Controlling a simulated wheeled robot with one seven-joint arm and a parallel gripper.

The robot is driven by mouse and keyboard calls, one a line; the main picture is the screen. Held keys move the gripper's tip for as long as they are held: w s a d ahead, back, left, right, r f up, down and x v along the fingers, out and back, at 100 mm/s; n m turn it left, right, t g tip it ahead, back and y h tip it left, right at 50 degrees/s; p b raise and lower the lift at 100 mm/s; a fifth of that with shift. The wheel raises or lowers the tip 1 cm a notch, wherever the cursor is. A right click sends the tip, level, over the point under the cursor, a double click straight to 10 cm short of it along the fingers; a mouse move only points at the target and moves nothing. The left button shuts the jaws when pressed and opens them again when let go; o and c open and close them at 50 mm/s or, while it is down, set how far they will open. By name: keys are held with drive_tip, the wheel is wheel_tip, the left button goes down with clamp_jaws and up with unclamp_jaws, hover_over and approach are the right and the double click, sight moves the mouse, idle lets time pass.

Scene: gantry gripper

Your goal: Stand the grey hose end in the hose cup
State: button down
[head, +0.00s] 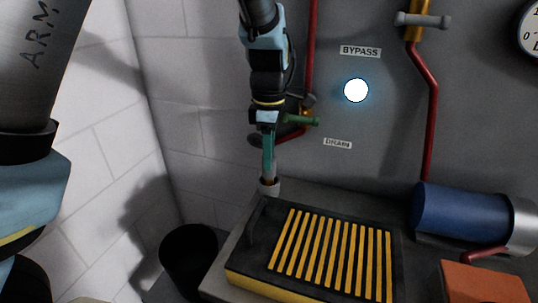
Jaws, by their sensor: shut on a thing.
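My gripper (267,122) points down at the upper middle of the head view. It is shut on the hose end (268,155), which looks teal-grey and hangs close to upright below the fingers. The small pale hose cup (269,187) stands at the back left corner of the bench. The lower tip of the hose end is at the cup's mouth. I cannot tell how deep the tip sits inside, as the cup wall hides it.
A black grate with yellow slots (330,245) covers the bench front. A green valve handle (303,121) on a red pipe is close right of my gripper. A blue cylinder (460,210) and an orange block (485,282) are at right. A black bin (188,255) stands at left.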

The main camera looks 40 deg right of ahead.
drive_tip(key=shift+f, duration=0.4)
drive_tip(key=shift+c, duration=2.3)
unclamp_jaws()
drive_tip(key=shift+f, duration=0.1)
wheel_tip(320, 180, up, 12)
drive_tip(key=b, duration=0.1)
